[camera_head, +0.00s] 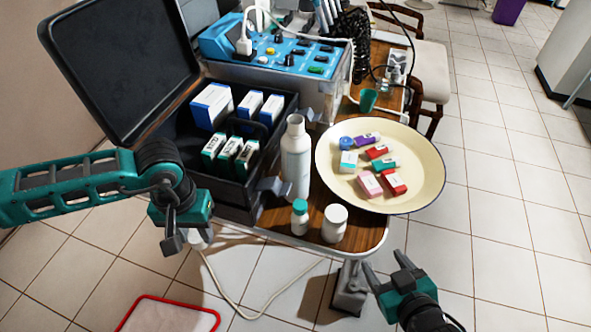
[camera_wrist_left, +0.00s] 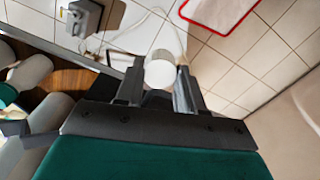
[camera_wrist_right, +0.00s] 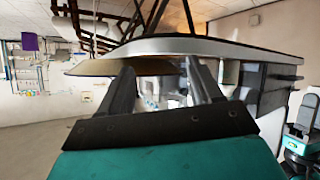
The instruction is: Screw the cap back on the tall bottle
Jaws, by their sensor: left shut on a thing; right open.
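The tall bottle (camera_head: 296,160) is white and stands upright at the table's left part, beside the black case; its narrow neck is uncapped. My left gripper (camera_head: 187,240) is left of and below it in the head view, beyond the table edge, shut on a white round cap (camera_head: 199,239). In the left wrist view the cap (camera_wrist_left: 161,70) sits between the fingertips (camera_wrist_left: 158,76). My right gripper (camera_head: 386,279) is open and empty in front of the table's right corner; its spread fingers (camera_wrist_right: 158,72) show in the right wrist view.
A small green-capped bottle (camera_head: 300,217) and a white jar (camera_head: 334,223) stand in front of the tall bottle. A cream basin (camera_head: 425,185) with several small boxes is to its right. The open black case (camera_head: 232,192) holds boxes. A red-rimmed tray (camera_head: 165,312) lies below.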

